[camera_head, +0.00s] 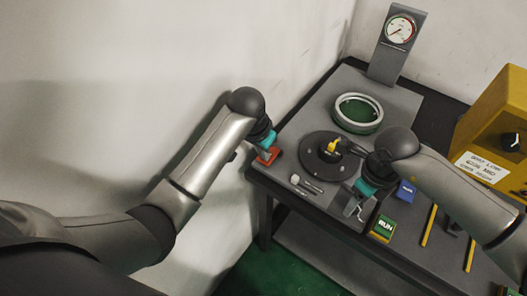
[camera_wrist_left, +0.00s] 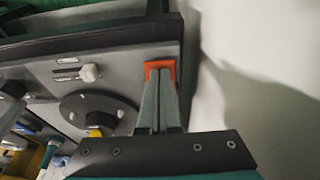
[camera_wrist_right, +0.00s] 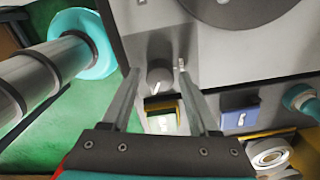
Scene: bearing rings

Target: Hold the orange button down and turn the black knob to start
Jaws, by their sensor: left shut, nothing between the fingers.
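The orange button (camera_head: 267,157) is at the table's left edge; it also shows in the left wrist view (camera_wrist_left: 159,66). My left gripper (camera_head: 267,150) is shut and empty, with its fingertips over the button. Whether they press it down cannot be told. The black knob (camera_wrist_right: 159,74), with a white pointer mark, shows in the right wrist view. My right gripper (camera_wrist_right: 160,72) is open, with its two fingers apart on either side of the knob in that picture. In the head view, the right gripper (camera_head: 354,207) is low over the table and the knob is hard to make out.
A round dark plate (camera_head: 318,166) with a yellow piece (camera_head: 333,146) lies between my arms. Behind it are a large ring (camera_head: 358,113) and a dial gauge (camera_head: 400,29). A RUN block (camera_head: 383,228) and a blue block (camera_head: 405,191) stand near my right gripper. A yellow cabinet (camera_head: 497,110) is at right.

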